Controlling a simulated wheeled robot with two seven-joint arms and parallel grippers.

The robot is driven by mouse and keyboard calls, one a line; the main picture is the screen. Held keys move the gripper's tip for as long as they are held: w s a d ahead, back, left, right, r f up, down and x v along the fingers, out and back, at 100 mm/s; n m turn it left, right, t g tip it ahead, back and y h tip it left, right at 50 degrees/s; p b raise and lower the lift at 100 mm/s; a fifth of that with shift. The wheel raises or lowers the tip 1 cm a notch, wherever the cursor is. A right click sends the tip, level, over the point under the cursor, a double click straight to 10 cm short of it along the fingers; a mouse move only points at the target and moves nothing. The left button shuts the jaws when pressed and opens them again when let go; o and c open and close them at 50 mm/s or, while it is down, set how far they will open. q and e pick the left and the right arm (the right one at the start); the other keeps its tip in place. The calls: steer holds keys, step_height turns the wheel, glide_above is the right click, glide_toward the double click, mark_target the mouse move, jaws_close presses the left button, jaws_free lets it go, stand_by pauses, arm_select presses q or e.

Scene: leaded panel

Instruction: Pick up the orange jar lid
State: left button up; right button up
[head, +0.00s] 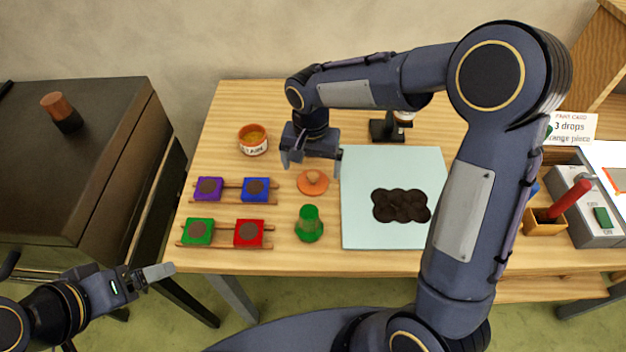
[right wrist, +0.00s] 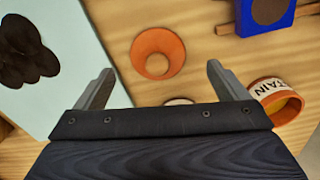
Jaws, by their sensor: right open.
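The orange jar lid (head: 312,183) is a round disc with a paler knob on top and lies on the wooden table. It also shows in the right wrist view (right wrist: 151,45), ahead of the fingertips and roughly centred between them. My right gripper (head: 311,169) is open and empty, just behind and above the lid, with its fingers apart; I see no contact. An open orange jar (head: 253,147) with a white label stands behind and left of the lid. My left gripper (head: 156,274) is off the table at lower left; its opening is unclear.
A green knobbed piece (head: 309,225) stands in front of the lid. Purple (head: 208,189), blue (head: 256,189), green (head: 198,231) and red (head: 249,233) blocks sit on wooden rails to the left. A pale mat (head: 375,235) bearing a dark lobed piece (head: 401,205) lies right.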

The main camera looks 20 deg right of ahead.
mark_target(313, 175)
step_height(313, 175, down, 4)
steer(key=shift+d+f, duration=0.15)
steer(key=shift+c, duration=0.4)
steer(key=c, duration=1)
